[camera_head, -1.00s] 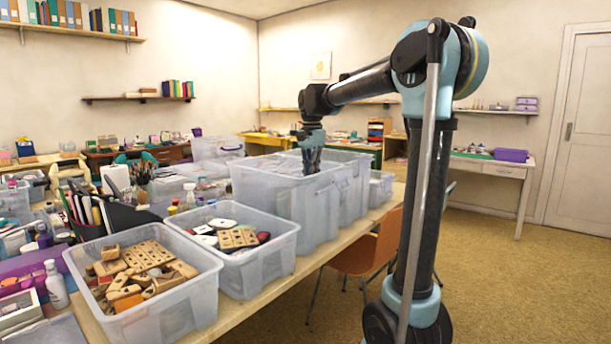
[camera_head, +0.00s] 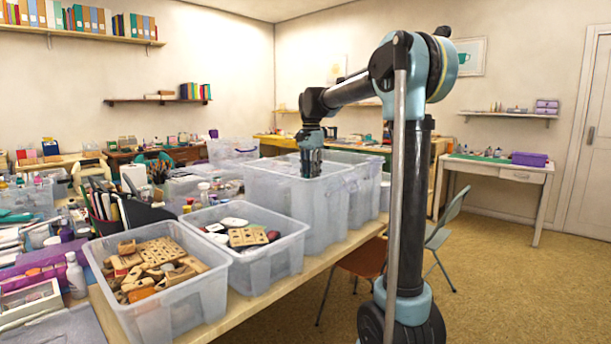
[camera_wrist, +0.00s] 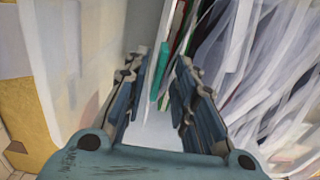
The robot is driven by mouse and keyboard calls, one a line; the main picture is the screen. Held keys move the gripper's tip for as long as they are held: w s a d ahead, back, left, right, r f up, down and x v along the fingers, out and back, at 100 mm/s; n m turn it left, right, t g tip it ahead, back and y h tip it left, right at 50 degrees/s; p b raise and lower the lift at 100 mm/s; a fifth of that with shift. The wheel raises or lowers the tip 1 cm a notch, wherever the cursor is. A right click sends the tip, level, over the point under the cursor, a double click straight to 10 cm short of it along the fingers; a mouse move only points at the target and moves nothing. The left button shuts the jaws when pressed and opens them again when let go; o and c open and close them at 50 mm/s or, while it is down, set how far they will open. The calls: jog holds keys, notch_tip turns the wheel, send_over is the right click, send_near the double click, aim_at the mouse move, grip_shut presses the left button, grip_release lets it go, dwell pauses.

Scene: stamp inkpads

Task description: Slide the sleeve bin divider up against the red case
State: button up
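My gripper (camera_head: 311,172) points down into the large clear bin (camera_head: 277,202) on the table, its fingertips hidden behind the wall. In the wrist view my gripper (camera_wrist: 160,58) is open, with a clear gap between its fingers. A thin upright teal strip (camera_wrist: 160,72) shows between and beyond the fingertips; I cannot tell whether it is the divider or whether a finger touches it. Clear crinkled sleeves (camera_wrist: 262,65) fill the right of that view. Thin red and dark edges stand just right of the strip; I cannot make out the red case for certain.
A bin of wooden blocks (camera_head: 205,299) and a smaller bin of stamps (camera_head: 268,272) stand nearer on the table. Another clear bin (camera_head: 362,200) adjoins the large one. An orange chair (camera_head: 362,262) is beside the table. The right-hand floor (camera_head: 530,290) is open.

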notch_tip(320, 180, up, 12)
dwell(0.8)
jog(key=shift+f, duration=0.1)
